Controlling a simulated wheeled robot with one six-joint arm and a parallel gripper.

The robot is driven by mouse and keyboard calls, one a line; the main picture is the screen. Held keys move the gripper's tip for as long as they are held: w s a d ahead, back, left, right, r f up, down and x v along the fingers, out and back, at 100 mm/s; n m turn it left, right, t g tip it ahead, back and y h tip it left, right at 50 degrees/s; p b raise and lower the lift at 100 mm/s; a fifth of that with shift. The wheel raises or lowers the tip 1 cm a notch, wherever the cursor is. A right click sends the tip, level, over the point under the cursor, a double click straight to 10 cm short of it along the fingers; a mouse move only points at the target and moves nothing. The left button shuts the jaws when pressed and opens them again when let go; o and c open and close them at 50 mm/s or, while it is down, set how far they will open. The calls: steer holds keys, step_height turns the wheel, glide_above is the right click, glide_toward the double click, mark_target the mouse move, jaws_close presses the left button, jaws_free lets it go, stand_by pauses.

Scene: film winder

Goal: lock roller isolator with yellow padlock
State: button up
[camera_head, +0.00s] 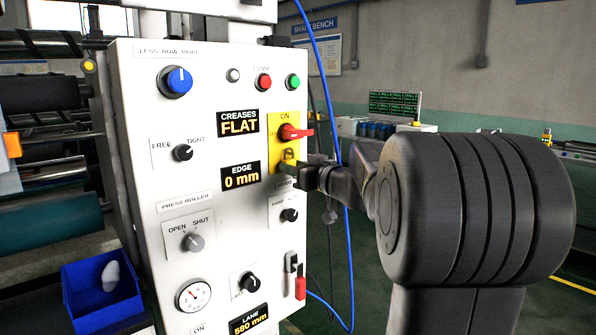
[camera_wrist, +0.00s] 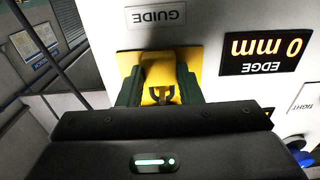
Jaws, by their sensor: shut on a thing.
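The roller isolator is a yellow plate (camera_head: 277,143) on the right edge of the white panel, with a red handle (camera_head: 296,132) lying level under the ON label. My gripper (camera_head: 287,169) is at the lower part of this plate, against the panel. In the wrist view its two dark fingers (camera_wrist: 159,86) are shut on the yellow padlock (camera_wrist: 158,98), with the yellow plate (camera_wrist: 128,60) behind. A small grey loop shows just above the fingers in the head view. Whether the shackle passes through the plate is not clear, and the fingers hide much of the padlock.
The white panel (camera_head: 150,120) carries several knobs, buttons and displays close around the gripper. A blue bin (camera_head: 103,300) with a pale object stands at lower left. A blue cable (camera_head: 347,250) hangs behind my arm. Open floor lies to the right.

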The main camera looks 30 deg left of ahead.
steer(key=b, duration=0.2)
steer(key=shift+f+b, duration=0.2)
steer(key=shift+b, duration=0.1)
stand_by(1.0)
steer(key=shift+r, duration=0.1)
steer(key=o, duration=1.1)
steer(key=b+v, duration=0.1)
steer(key=v, duration=1.2)
steer(key=shift+s+d, duration=0.1)
steer(key=shift+d, duration=0.25)
